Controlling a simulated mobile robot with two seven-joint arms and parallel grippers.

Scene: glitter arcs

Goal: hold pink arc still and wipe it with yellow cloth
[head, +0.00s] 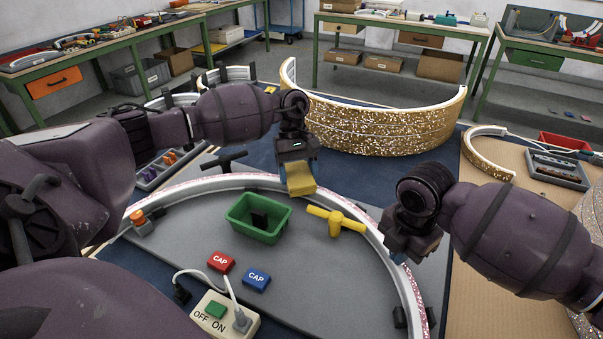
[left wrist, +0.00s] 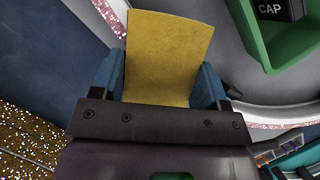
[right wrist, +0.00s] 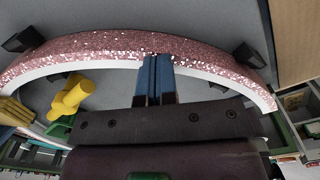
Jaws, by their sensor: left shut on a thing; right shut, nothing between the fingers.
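The pink glitter arc (head: 240,182) with a white edge curves across the grey mat. Its pink face also shows in the right wrist view (right wrist: 95,45). My left gripper (head: 297,168) is shut on the yellow cloth (head: 301,186), which hangs near the arc's far middle. In the left wrist view the cloth (left wrist: 168,55) stands between two blue fingers. My right gripper (head: 400,256) is shut and empty at the arc's right side. In the right wrist view its closed blue fingertips (right wrist: 155,57) overlap the arc's pink face; I cannot tell whether they touch.
Inside the arc are a green bin (head: 258,232), a yellow T-shaped handle (head: 335,221), red (head: 221,262) and blue (head: 257,279) CAP blocks and a switch box (head: 222,318). Dark blocks stand along the arc. A gold glitter arc (head: 385,125) stands behind.

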